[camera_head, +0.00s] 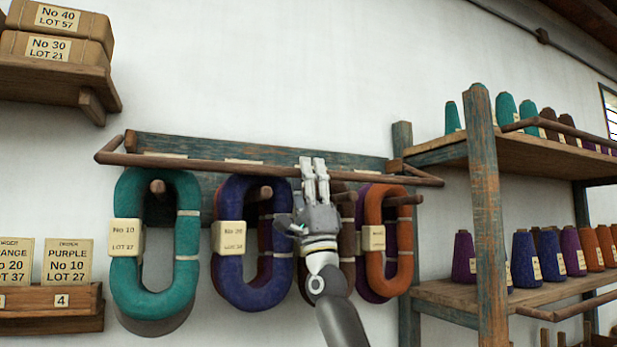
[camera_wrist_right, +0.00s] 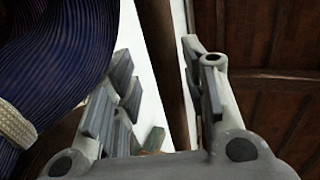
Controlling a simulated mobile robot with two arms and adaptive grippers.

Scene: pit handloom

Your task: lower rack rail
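The rack rail (camera_head: 200,164) is a long brown wooden rod across the front of the wall rack, above the hanging yarn hanks. Its ends have short side arms reaching back to the rack. My right gripper (camera_head: 314,168) points upward at the rail, right of its middle, in front of the hanks. In the right wrist view a brown rod (camera_wrist_right: 163,60), likely the rail, runs between the spread fingers (camera_wrist_right: 160,85). White wall shows beside the rod, so the gripper does not look closed on it. My left gripper is not in view.
Teal (camera_head: 126,285), blue (camera_head: 232,288) and orange (camera_head: 374,275) hanks hang on pegs close under the rail. A shelf unit with yarn cones has its post (camera_head: 487,220) at the right. A box shelf (camera_head: 60,82) juts out at upper left. The wall above is clear.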

